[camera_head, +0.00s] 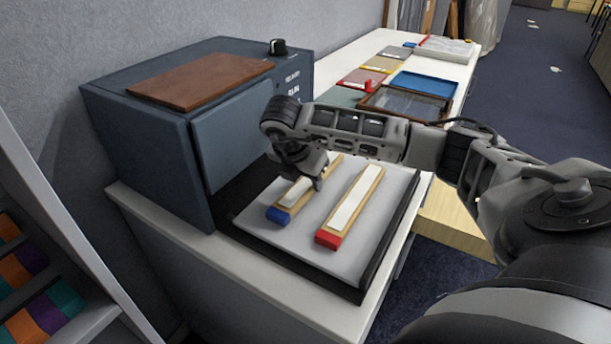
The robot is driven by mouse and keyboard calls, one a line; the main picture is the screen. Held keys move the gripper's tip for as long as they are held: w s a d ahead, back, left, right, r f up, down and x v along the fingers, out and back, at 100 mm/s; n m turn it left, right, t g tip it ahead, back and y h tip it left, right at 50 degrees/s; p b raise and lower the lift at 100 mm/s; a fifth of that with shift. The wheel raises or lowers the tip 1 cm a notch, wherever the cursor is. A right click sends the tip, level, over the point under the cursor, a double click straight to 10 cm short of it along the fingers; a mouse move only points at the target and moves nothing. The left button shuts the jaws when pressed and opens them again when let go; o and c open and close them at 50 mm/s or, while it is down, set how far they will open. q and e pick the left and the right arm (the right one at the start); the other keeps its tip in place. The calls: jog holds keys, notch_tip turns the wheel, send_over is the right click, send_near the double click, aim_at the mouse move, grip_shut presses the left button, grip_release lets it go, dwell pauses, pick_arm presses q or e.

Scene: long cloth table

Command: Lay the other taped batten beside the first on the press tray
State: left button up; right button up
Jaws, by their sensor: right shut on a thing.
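The press tray (345,264) is a pale grey plate with a dark edge, in front of the blue press. A wooden batten with a red taped end (328,239) and a white strip lies on its right part. A second batten with a blue taped end (279,215) is to its left, roughly parallel, with a gap between them. My right gripper (308,182) is over the blue-ended batten, shut on it, and hides its middle. The batten is at or just above the tray surface; I cannot tell if it touches. My left gripper is out of view.
The blue press (150,150) stands left of the tray with a brown board (200,82) on top. Farther along the table are a glass-topped frame (405,104), a blue tray (424,83) and several flat panels. My right arm spans the view from the right.

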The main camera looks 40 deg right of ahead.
jog(key=o, duration=1)
jog(key=shift+f, duration=0.1)
jog(key=shift+o, duration=0.2)
jog(key=shift+a, duration=0.1)
jog(key=shift+a+r, duration=0.1)
jog(key=shift+r, duration=0.25)
jog(key=b+v, duration=0.1)
jog(key=v, duration=0.5)
jog(key=shift+a+r, duration=0.1)
jog(key=shift+r, duration=0.1)
jog(key=p+v, duration=0.1)
jog(key=v, duration=0.4)
